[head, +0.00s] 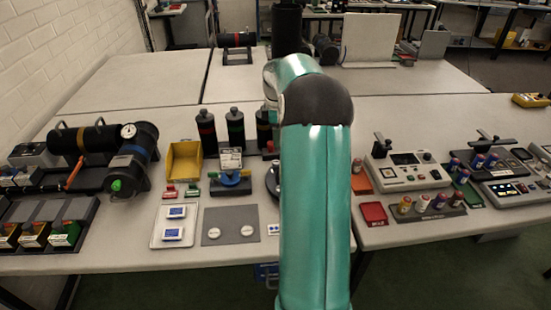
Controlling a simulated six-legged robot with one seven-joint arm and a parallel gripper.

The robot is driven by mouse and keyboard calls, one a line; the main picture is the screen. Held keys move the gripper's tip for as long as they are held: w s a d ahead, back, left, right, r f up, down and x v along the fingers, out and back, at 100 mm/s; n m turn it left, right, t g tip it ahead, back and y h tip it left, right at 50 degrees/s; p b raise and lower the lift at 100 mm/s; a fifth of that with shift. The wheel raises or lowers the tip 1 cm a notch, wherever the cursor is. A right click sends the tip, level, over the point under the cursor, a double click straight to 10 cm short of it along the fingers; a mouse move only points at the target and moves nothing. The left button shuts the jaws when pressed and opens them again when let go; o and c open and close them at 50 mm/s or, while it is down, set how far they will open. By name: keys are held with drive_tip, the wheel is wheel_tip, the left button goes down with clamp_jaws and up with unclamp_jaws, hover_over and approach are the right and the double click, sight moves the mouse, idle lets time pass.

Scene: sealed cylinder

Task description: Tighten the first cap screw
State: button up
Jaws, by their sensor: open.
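The cap screws are too small to make out in the head view, and I cannot tell which cylinder bears the first one. A black cylinder with a dial gauge (129,131) and a green-tipped end lies at the left of the front table. Another black cylinder (90,139) with handles lies beside it. A black cylinder with red bands (237,40) lies on a stand on the back table. My green arm fills the middle of the picture and bends away at its black elbow. My gripper is not visible.
A yellow bin (184,161) and several upright dark bottles (235,127) stand left of my arm. A white tray (173,228) and a grey mat (229,236) lie in front. Instrument boxes (407,171) stand at the right. The back-left table top (140,80) is clear.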

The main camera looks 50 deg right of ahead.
sight(276, 162)
wheel_tip(276, 162, down, 11)
drive_tip(key=shift+w+r, duration=0.1)
drive_tip(key=shift+r, duration=0.1)
drive_tip(key=c, duration=1)
